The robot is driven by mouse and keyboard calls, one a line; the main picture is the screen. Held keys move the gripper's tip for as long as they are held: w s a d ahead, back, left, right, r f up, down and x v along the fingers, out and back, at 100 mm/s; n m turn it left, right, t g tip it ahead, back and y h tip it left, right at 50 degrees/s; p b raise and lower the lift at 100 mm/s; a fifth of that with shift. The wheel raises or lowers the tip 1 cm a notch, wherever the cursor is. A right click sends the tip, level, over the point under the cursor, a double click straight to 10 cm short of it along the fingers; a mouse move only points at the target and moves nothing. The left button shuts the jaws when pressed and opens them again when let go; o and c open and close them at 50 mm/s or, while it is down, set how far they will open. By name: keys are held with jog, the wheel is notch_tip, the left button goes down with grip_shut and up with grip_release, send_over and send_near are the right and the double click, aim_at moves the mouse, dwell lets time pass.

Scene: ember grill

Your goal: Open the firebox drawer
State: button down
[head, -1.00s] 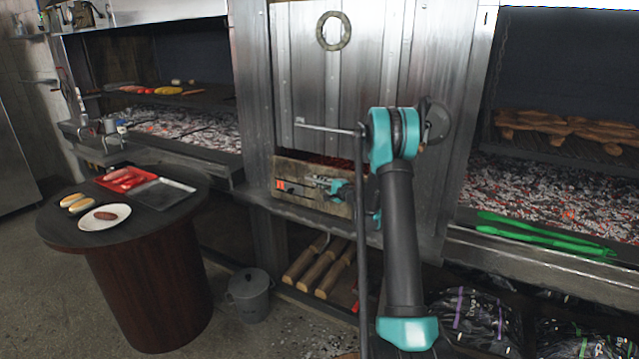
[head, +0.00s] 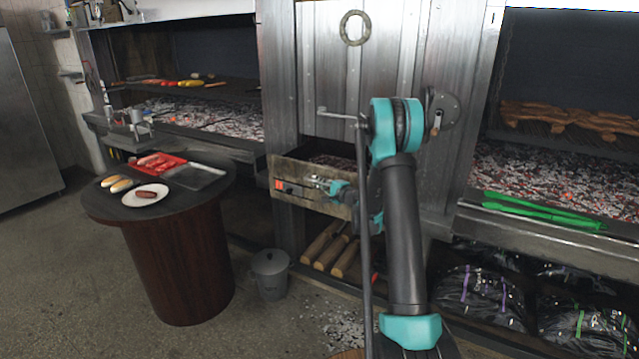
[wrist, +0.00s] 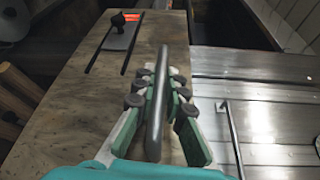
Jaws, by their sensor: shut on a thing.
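The firebox drawer (head: 303,195) has a worn wooden front with a red label and a small dark latch. It is pulled out from the metal cabinet, and embers show inside it. In the wrist view, the drawer front (wrist: 75,110) fills the left and middle. My gripper (head: 325,186) is at the drawer front. In the wrist view my gripper (wrist: 160,90) is shut on a dark bar handle (wrist: 157,110), with a finger on each side of it. My arm hides the right part of the drawer in the head view.
A round table (head: 110,206) with a plate, a red tray and buns stands at the left. Firewood logs (head: 322,248) lie on the shelf below the drawer. A grey pot (head: 271,275) stands on the floor. Green tongs (head: 545,213) lie on the right grill ledge.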

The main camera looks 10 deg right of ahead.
jog(key=c, duration=1.6)
grip_release()
jog(key=shift+o, duration=0.2)
jog(key=shift+d, duration=0.1)
jog(key=f+v, duration=0.1)
jog(key=v, duration=1.1)
jog(key=shift+r, duration=0.4)
